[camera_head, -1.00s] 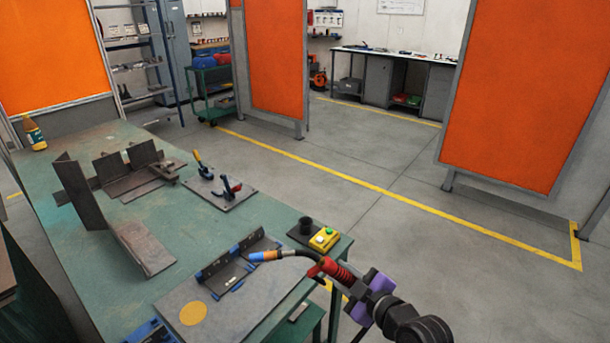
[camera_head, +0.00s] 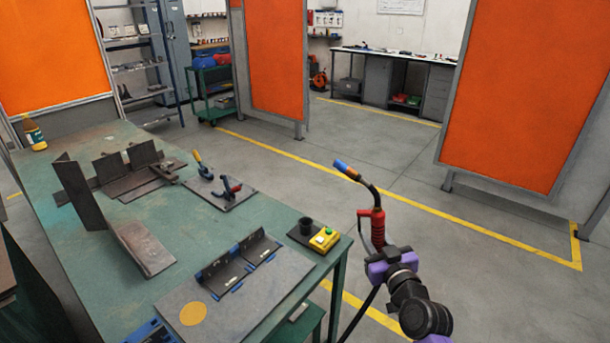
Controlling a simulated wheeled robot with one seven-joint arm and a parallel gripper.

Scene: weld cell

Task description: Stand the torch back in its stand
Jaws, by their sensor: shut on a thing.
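The torch (camera_head: 378,228) has a red handle, a black bent neck and a blue and orange nozzle. My gripper (camera_head: 388,262) is shut on the lower part of its handle. The torch is roughly upright, with the nozzle up and tilted to the left, over the floor right of the table's corner. A dark cable hangs below it. A small black cup on a dark base plate, which looks like the stand (camera_head: 306,227), is at the table's right corner. It looks empty, and the torch is apart from it, to its right.
A yellow button box (camera_head: 324,239) sits right beside the cup. Dark angle pieces with blue clips (camera_head: 238,262) lie on a grey plate in front. Toggle clamps (camera_head: 222,190) and a brown steel assembly (camera_head: 110,205) occupy the green table (camera_head: 175,240) farther left.

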